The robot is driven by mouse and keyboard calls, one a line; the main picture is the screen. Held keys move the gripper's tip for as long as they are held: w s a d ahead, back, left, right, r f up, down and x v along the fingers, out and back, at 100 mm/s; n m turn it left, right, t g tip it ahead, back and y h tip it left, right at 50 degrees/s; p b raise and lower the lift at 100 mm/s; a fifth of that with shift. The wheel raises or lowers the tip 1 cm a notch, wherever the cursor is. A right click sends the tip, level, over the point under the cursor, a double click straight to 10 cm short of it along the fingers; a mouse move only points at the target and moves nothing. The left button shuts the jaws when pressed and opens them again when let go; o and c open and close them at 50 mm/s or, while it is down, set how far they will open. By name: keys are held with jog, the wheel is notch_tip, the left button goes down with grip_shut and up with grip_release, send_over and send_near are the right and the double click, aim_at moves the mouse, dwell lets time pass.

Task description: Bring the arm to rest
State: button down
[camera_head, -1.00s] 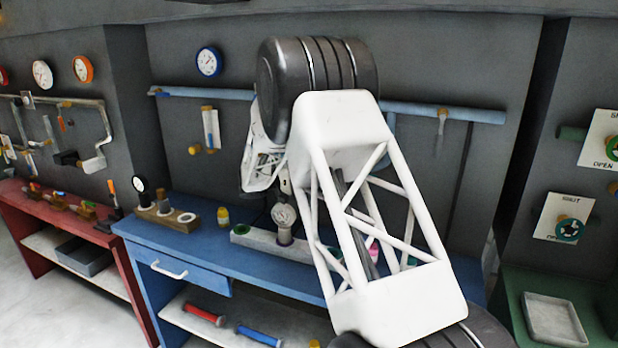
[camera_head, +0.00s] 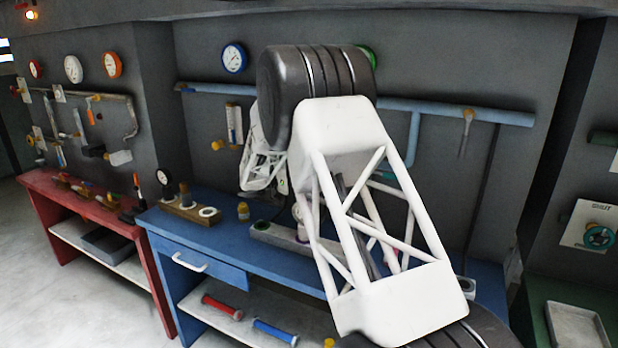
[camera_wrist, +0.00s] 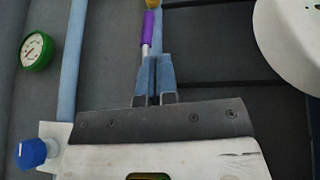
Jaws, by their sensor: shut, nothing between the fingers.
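My arm (camera_head: 375,220), with a white lattice link and dark ribbed joints, stands bent up in front of the blue bench in the head view. My gripper (camera_wrist: 153,60) shows in the wrist view. Its two blue-grey fingers are together with nothing between them. A purple-handled tool (camera_wrist: 148,27) appears beyond the fingertips; contact cannot be told from this angle. In the head view the fingers are hidden by the arm.
A red bench (camera_head: 65,195) stands left. A blue pipe (camera_head: 440,107) runs along the wall. A green gauge (camera_wrist: 36,51) shows in the wrist view.

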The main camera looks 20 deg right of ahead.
dwell(0.3)
jog(key=s+r+n+t+y, duration=0.1)
jog(key=s+r+y, duration=0.2)
jog(key=s, duration=0.6)
jog(key=s+a+r+y, duration=0.1)
jog(key=s+r+y, duration=0.15)
jog(key=s, duration=0.65)
jog(key=s+r+n+t+y, duration=0.1)
jog(key=s+r+y, duration=0.15)
jog(key=s, duration=0.65)
jog(key=s+a+f+t+y, duration=0.1)
jog(key=s+a+t+y, duration=0.1)
jog(key=s, duration=0.7)
jog(key=s+a+f+t+y, duration=0.2)
jog(key=s+a+y, duration=0.2)
jog(key=s, duration=0.5)
jog(key=s+a+f+n+t+y, duration=0.1)
jog(key=s+a+y, duration=0.3)
jog(key=s, duration=0.6)
jog(key=shift+a+f+t, duration=0.35)
jog(key=shift+f+t, duration=0.1)
jog(key=shift+t, duration=0.25)
